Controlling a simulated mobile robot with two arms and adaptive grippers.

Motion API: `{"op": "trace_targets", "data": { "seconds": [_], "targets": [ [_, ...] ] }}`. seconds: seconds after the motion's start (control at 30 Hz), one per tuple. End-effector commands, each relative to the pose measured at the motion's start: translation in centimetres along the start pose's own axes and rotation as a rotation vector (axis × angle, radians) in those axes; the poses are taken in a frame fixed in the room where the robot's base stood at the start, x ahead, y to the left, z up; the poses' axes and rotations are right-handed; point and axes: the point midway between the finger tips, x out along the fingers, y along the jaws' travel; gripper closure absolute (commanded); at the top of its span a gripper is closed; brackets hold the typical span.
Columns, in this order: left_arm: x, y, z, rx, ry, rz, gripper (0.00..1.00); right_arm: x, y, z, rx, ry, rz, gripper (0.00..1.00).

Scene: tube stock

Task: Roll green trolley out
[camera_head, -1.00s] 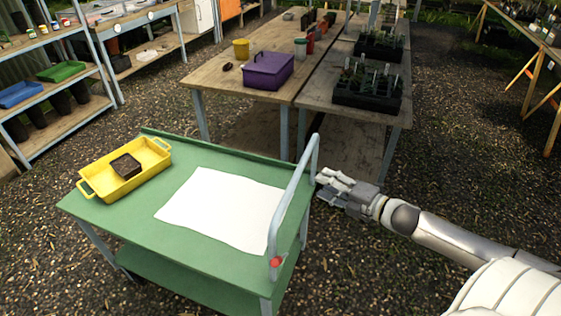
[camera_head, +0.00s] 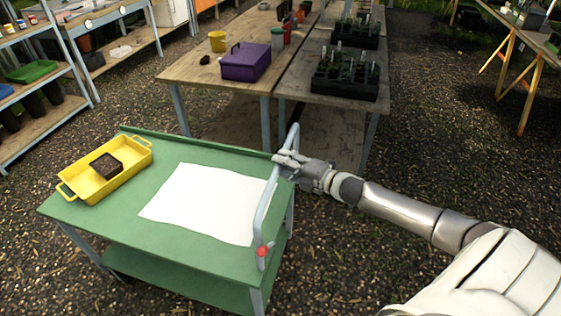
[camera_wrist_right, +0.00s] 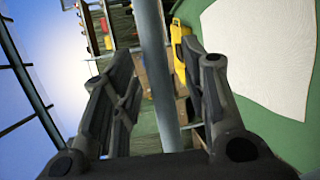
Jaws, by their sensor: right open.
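The green trolley (camera_head: 130,225) stands on the gravel at the lower left of the head view. It has a green top, a lower shelf and grey legs. Its grey-blue handle bar (camera_head: 263,212) rises along the right end, with a red knob (camera_head: 263,251) near its front foot. My right gripper (camera_head: 283,160) is at the upper far part of the handle. In the right wrist view the bar (camera_wrist_right: 157,70) runs between the open fingers (camera_wrist_right: 160,90); contact cannot be told. My left gripper is not in view.
A yellow tray (camera_head: 128,173) with a dark block (camera_head: 105,166) and a white sheet (camera_head: 205,203) lie on the trolley. Benches with a purple box (camera_head: 245,62) and plant trays (camera_head: 345,75) stand close behind. Shelves (camera_head: 45,122) stand at left. Gravel is free at right.

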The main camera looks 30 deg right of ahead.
Motion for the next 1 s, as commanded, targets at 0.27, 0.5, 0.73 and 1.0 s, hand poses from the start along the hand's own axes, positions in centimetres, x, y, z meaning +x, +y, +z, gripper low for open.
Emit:
{"op": "trace_targets", "data": {
  "seconds": [0.27,0.5,0.73,1.0],
  "targets": [
    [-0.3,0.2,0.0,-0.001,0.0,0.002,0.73,1.7,0.1,0.0,0.0,0.0,0.0,0.59],
    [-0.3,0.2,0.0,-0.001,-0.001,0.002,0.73,1.9,0.0,0.0,-0.001,0.001,0.0,0.59],
    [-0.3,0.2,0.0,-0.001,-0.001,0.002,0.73,1.9,0.0,0.0,0.0,0.001,0.0,0.75],
    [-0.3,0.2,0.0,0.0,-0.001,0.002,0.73,1.9,0.0,0.0,0.0,0.001,0.0,1.0]
  ]
}}
